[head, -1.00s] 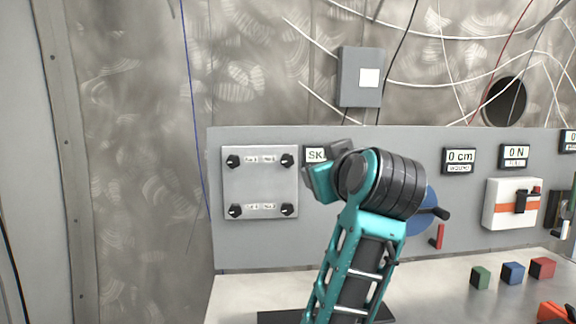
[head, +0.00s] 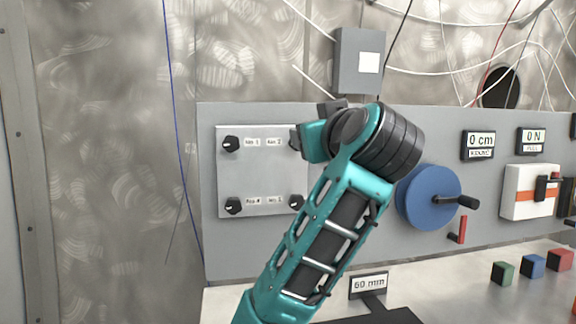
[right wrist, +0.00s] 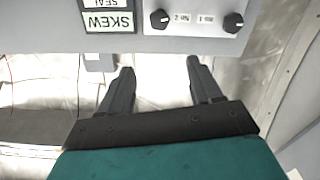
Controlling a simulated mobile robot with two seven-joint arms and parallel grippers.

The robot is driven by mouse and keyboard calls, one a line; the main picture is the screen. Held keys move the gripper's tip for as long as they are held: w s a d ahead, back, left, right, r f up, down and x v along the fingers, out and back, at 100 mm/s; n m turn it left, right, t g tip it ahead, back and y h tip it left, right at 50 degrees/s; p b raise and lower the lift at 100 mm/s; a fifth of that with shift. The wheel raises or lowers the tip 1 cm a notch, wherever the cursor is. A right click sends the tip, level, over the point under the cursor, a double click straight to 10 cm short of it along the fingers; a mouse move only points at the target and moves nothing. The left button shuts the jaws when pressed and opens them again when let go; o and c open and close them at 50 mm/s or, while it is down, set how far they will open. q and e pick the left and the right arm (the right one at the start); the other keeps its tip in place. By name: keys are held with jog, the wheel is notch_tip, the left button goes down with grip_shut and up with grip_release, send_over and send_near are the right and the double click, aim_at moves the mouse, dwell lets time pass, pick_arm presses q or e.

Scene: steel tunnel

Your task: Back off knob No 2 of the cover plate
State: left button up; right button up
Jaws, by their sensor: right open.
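The cover plate (head: 262,180) is a light square plate at the left of the grey panel, with a black knob near each corner. Knob No 2 (head: 293,140), top right, is partly covered by my right wrist in the head view. In the right wrist view, which is upside down, knob No 2 (right wrist: 159,19) is in full view beside its label. My right gripper (right wrist: 160,72) is open and empty. Its fingertips appear past the panel's top edge, apart from the knob. The head view hides most of its fingers. My left gripper is not in view.
Knob No 1 (head: 230,143) is at the plate's top left, with two lower knobs beneath. The SKEW sign (right wrist: 108,20) is beside the plate. A blue handwheel (head: 428,197) is to the right. A grey box (head: 358,60) hangs above the panel; several coloured cubes lie on the bench.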

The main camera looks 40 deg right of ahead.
jog(key=f+b+x, duration=0.1)
jog(key=f+x, duration=0.1)
jog(key=x, duration=1)
jog(key=shift+w+d+f, duration=0.2)
jog(key=shift+w+f, duration=0.1)
jog(key=c, duration=1)
